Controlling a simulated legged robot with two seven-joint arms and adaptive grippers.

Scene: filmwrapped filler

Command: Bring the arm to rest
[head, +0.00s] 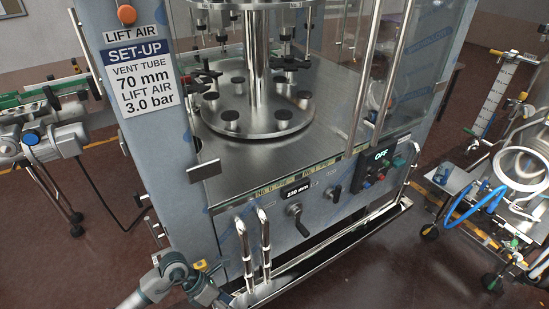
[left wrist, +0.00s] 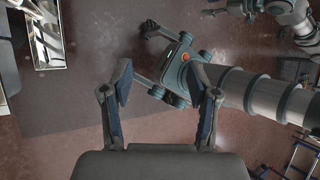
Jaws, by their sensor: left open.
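A grey jointed arm link (head: 172,268), which looks like mine, shows at the bottom left of the head view, in front of the filling machine (head: 240,185).
The machine has a round turntable (head: 256,115), bent metal handles (head: 265,240) and a low front rail (head: 340,245). A motor unit (head: 55,143) stands at left, a wheeled cart (head: 455,183) with blue hose at right. Brown floor (head: 400,275) is open between machine and cart.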

